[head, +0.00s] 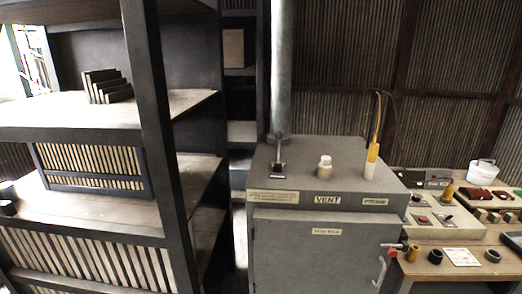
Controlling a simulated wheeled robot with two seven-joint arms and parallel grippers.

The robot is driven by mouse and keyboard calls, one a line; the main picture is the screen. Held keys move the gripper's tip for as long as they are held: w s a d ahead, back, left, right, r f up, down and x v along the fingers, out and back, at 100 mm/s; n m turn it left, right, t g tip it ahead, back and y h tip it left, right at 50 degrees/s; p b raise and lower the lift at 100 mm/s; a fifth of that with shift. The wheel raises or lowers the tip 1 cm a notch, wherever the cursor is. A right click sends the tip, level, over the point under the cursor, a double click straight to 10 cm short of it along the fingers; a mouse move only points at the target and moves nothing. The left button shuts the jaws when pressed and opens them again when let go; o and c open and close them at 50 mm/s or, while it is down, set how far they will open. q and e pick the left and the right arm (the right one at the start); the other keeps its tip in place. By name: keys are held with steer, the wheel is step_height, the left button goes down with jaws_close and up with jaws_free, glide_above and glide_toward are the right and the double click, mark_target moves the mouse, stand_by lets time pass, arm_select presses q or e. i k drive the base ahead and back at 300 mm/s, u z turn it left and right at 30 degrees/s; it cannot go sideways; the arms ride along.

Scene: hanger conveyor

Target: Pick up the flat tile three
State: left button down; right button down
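Several dark flat pieces (105,86) stand on edge, close together in a slanting row, on the upper shelf (60,112) at the left. They may be the flat tiles, but I see no number on them and cannot tell which is tile three. Neither of my grippers is in the head view.
A grey cabinet (320,245) labelled VENT stands in the middle, with a lever (279,150), a small jar (325,167) and a yellow probe (373,155) on top. A dark shelf post (155,110) stands right of the flat pieces. A cluttered bench (440,268) is at the right.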

mark_target(502, 195)
steer(key=z, duration=2.3)
steer(key=k, duration=0.6)
steer(key=z, duration=1.3)
steer(key=i, duration=1.9)
steer(key=z, duration=0.3)
steer(key=i, duration=1.8)
steer(key=u, duration=1.15)
steer(key=i, duration=0.9)
steer(key=u, duration=1.1)
